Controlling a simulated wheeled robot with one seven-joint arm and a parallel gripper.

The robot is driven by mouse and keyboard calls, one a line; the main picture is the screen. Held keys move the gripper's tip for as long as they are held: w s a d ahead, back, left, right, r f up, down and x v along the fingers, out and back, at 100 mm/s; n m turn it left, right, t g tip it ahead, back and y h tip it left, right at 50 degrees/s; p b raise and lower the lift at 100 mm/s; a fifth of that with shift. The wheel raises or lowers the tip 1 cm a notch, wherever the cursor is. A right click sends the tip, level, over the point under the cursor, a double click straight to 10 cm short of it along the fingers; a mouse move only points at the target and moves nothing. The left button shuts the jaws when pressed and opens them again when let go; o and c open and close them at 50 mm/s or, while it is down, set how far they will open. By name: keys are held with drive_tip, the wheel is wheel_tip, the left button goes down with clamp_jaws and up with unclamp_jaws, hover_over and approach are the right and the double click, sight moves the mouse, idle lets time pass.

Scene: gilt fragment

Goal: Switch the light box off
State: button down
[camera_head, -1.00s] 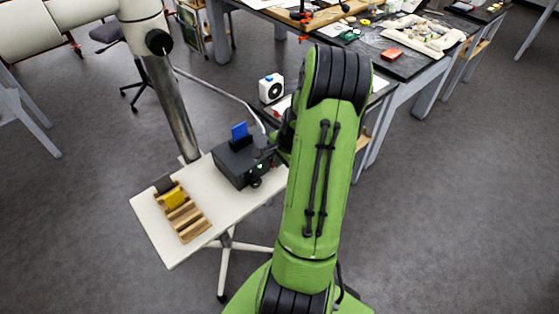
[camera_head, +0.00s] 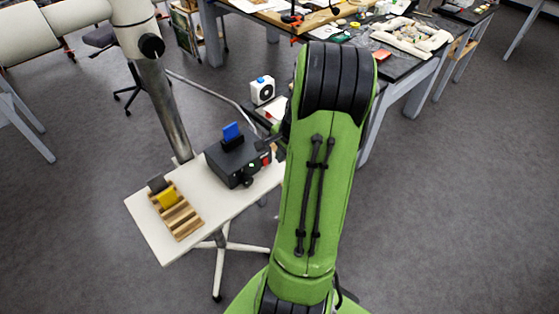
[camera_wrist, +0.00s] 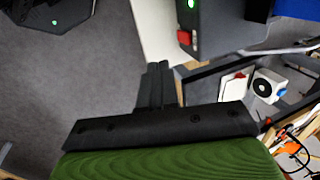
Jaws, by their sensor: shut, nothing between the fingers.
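The light box (camera_head: 228,167) is a dark box on the small white table, with a blue piece (camera_head: 232,132) standing in its top. A red switch (camera_head: 266,159) shows at its right end. In the wrist view, part of the light box (camera_wrist: 211,30) is at the top, with the red switch (camera_wrist: 184,38) and a lit green light (camera_wrist: 190,4). My gripper (camera_wrist: 157,72) is shut and empty, below and left of the switch in that view, apart from it. In the head view my green arm hides most of the gripper, beside the box's right end.
The white table (camera_head: 150,225) also bears a wooden slatted rack (camera_head: 178,217) with yellow and dark pieces. A metal post rises behind the table. A white device with a black disc (camera_head: 262,90) stands on the cluttered workbench behind. Grey floor is open at right.

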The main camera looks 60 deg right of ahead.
drive_tip(key=v, duration=0.4)
drive_tip(key=shift+s, duration=0.3)
drive_tip(key=shift+s+a, duration=0.1)
drive_tip(key=s+f+t+p, duration=0.1)
drive_tip(key=s+a+f+t+p, duration=0.1)
drive_tip(key=s+t, duration=0.1)
drive_tip(key=s+f+t+h+p, duration=0.1)
drive_tip(key=p, duration=0.1)
drive_tip(key=shift+s+a+f+t, duration=0.2)
drive_tip(key=shift+a+f+t, duration=0.05)
drive_tip(key=shift+f+t, duration=0.15)
